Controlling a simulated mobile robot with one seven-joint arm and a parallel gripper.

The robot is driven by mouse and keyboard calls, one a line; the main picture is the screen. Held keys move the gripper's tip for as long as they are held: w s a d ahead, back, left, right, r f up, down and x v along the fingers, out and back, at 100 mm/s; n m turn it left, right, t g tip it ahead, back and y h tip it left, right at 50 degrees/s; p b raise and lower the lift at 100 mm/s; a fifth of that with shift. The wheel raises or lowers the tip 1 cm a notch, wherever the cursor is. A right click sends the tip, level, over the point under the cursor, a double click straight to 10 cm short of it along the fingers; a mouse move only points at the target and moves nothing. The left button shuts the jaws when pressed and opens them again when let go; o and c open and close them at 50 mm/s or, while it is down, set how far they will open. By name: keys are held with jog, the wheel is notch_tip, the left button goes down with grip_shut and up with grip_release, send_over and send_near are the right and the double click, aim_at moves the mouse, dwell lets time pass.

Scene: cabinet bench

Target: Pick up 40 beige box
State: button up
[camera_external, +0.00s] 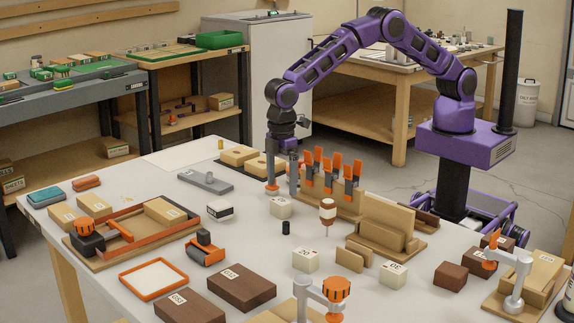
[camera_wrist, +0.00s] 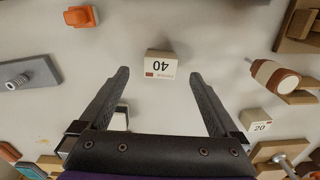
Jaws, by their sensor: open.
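The 40 beige box (camera_wrist: 161,65) is a small cream block. Its printed 40 appears upside down in the wrist view, between and just beyond my fingertips. In the external view, a small beige box (camera_external: 281,207) below my gripper appears to be this one; its number is too small to read there. My gripper (camera_external: 282,186) points down, open and empty, above the table. Its two dark fingers also show in the wrist view (camera_wrist: 159,74), apart from each other, with nothing between them touching. The exact height above the box is hard to tell.
An orange item (camera_wrist: 80,17) and a grey metal block (camera_wrist: 27,74) lie to the left. The 20 box (camera_external: 306,260) is nearer the front.

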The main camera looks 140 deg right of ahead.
aim_at(280, 201)
jog(key=f, duration=0.6)
jog(key=shift+w+f, duration=0.2)
jog(key=shift+w, duration=0.1)
jog(key=shift+r, duration=0.1)
jog(key=c, duration=1.5)
